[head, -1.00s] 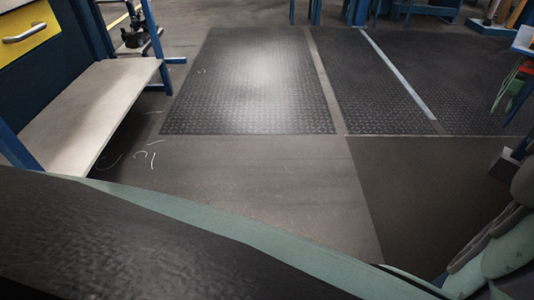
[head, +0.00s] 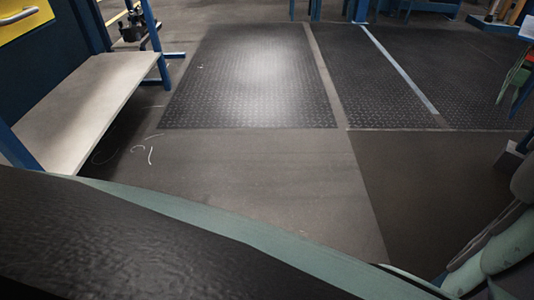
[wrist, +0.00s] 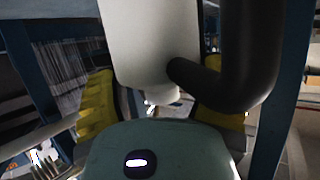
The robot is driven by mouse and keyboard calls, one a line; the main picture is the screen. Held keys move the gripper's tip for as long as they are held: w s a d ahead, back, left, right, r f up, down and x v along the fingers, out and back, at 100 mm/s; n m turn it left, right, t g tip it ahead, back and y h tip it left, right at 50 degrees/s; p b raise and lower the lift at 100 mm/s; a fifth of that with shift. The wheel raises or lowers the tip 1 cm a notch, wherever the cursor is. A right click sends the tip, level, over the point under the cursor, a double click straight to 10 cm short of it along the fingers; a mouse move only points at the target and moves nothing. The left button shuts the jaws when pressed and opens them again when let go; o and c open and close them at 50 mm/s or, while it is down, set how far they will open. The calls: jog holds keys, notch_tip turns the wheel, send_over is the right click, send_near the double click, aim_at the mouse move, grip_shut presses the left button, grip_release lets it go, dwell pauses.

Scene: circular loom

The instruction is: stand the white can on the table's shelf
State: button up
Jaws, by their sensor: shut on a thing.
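The white can (wrist: 150,40) fills the upper middle of the wrist view, with a thick black curved part (wrist: 262,50) against its right side. My gripper (wrist: 163,98) is shut on the can, with yellow finger pads on both sides of it. The can's far end and the exact contact are hidden. The table's shelf (head: 85,105) is a pale, bare board low at the left of the head view, between blue legs. The gripper and can do not show in the head view.
A yellow drawer front (head: 22,18) with a handle is above the shelf. A blue leg (head: 155,40) stands at the shelf's far corner. Dark ribbed mats (head: 250,80) lie on open floor ahead. A stool-like object with green and red parts (head: 518,75) stands at the far right.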

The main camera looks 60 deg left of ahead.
jog(key=shift+f+b, duration=0.3)
jog(key=shift+f, duration=0.15)
jog(key=o, duration=1.2)
jog(key=shift+o, duration=0.2)
jog(key=v, duration=1.2)
jog(key=shift+d, duration=0.1)
